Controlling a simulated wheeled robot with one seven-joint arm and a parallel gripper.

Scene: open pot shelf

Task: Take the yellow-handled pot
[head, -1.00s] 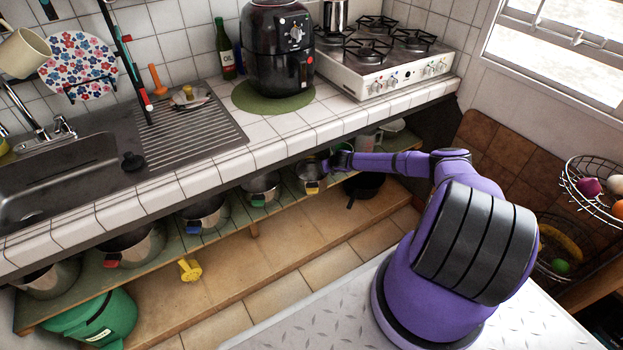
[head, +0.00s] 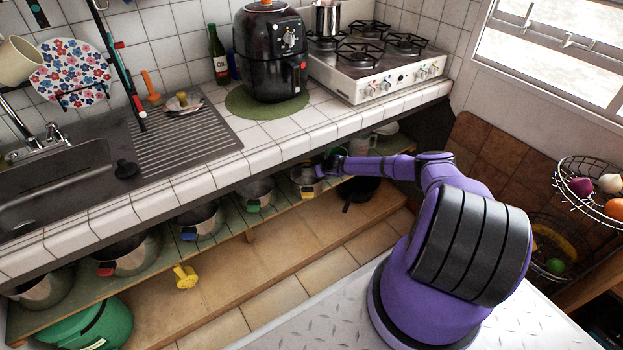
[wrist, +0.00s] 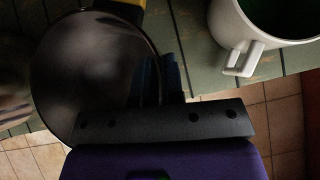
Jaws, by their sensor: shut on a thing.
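The yellow-handled pot (head: 303,178) is a steel pot on the green shelf under the counter, with its yellow handle toward the front. My gripper (head: 321,170) is at the right side of this pot, under the counter's edge. In the wrist view the round pot (wrist: 88,75) fills the left, with part of a yellow handle at the top. My gripper's dark blue fingers (wrist: 158,78) are shut on the pot's rim at its right side. The exact finger contact is dark. I cannot tell whether the pot is lifted off the shelf.
A white mug (wrist: 240,35) stands close to the right of my gripper. A green-handled pot (head: 257,190) stands to the left, then a blue-handled pot (head: 203,221) and a red-handled pot (head: 130,255). A black pan (head: 362,190) is below right. The counter (head: 270,155) overhangs closely.

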